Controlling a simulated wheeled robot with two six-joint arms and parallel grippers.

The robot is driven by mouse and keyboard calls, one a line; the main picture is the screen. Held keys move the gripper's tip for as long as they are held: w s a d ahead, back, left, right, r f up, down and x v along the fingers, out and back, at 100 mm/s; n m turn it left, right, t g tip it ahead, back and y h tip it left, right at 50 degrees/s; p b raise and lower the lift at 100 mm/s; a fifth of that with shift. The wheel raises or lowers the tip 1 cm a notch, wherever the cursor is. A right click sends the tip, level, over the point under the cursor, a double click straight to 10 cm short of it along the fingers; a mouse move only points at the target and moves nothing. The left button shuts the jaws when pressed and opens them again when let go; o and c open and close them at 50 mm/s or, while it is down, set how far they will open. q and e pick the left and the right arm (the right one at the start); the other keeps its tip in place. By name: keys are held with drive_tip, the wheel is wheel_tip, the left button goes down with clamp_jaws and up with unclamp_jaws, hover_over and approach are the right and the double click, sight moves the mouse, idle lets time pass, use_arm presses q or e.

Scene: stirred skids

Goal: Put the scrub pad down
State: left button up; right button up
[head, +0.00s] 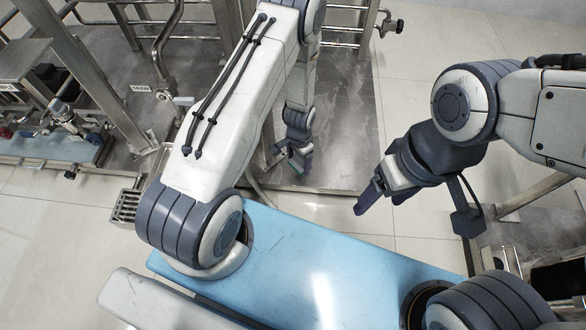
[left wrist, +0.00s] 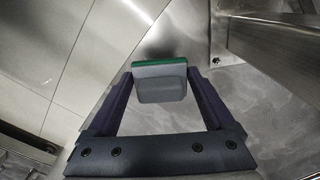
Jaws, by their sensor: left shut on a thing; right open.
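The scrub pad (left wrist: 160,84) is a grey block with a green edge along its far side. In the left wrist view it sits between the two dark fingers of my left gripper (left wrist: 160,88), which is shut on it. In the head view my left gripper (head: 299,160) hangs low over the grey metal floor plate, and the pad there is mostly hidden and too small to make out. In the left wrist view the grey plate lies below the pad; I cannot tell the gap. My right gripper (head: 382,198) is open and empty, over the pale tiles.
The grey metal plate (head: 345,125) has free room around the left gripper. Steel rails and posts (head: 95,75) stand at the left, with a steel frame at the back. A steel beam (left wrist: 275,45) runs close by at the right in the left wrist view.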

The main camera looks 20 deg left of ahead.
sight(293, 158)
use_arm(q)
drive_tip(key=shift+w+a+f+b, duration=0.25)
drive_tip(key=shift+w+a+f, duration=0.15)
drive_tip(key=shift+a, duration=0.25)
drive_tip(key=shift+w+a+f+b, duration=0.25)
drive_tip(key=shift+a+f, duration=0.25)
drive_tip(key=shift+a, duration=0.1)
wheel_tip(293, 158, down, 4)
drive_tip(key=b, duration=0.3)
drive_tip(key=shift+r, duration=0.1)
use_arm(e)
wheel_tip(293, 158, down, 5)
drive_tip(key=shift+r, duration=0.15)
